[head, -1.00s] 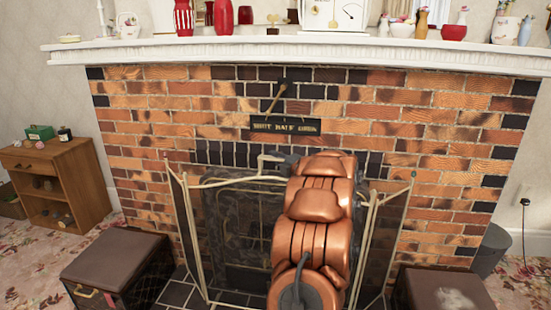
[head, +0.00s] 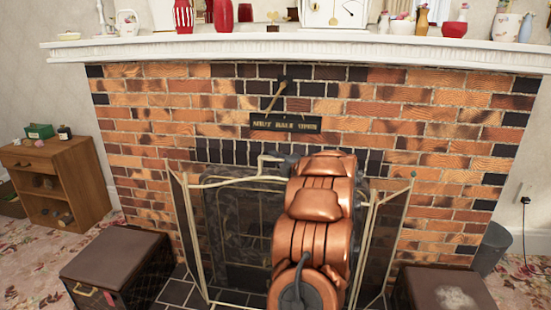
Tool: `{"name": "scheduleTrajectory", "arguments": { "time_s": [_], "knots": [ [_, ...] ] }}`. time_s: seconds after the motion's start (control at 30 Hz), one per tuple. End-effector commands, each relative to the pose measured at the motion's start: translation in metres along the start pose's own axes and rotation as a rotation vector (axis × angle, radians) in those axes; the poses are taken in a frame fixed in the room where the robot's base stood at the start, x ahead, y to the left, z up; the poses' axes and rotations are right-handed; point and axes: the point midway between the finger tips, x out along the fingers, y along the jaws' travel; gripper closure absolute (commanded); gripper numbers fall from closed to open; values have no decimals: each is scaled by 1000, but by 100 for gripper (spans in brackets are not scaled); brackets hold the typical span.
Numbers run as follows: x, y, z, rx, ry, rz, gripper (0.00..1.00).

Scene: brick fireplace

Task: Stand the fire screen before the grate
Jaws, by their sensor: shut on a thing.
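The fire screen (head: 184,220) is a dark mesh screen with pale gold bars and angled side panels. It is upright in the middle of the head view, in front of the fireplace opening. The dark grate (head: 240,225) shows through the mesh behind it. My copper arm covers the right-centre of the screen. My gripper (head: 284,161) is at the screen's top middle, mostly hidden behind the arm, and is shut on the screen's top. I cannot tell whether the screen's feet touch the tiled hearth (head: 172,290).
A brown padded box seat (head: 118,262) stands at left and another (head: 440,287) at right, close to the side panels. The white mantel (head: 220,46) overhangs above with vases and a clock. A wooden cabinet (head: 75,180) and a grey bin (head: 490,248) stand farther out.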

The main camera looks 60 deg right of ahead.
Motion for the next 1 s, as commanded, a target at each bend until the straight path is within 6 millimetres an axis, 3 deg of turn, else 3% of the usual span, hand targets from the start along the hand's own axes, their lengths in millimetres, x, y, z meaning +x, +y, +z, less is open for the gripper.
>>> {"name": "scheduleTrajectory", "arguments": {
  "time_s": [1.0],
  "knots": [
    [0, -4, 0, -3, 0, 7, 100]
  ]
}}
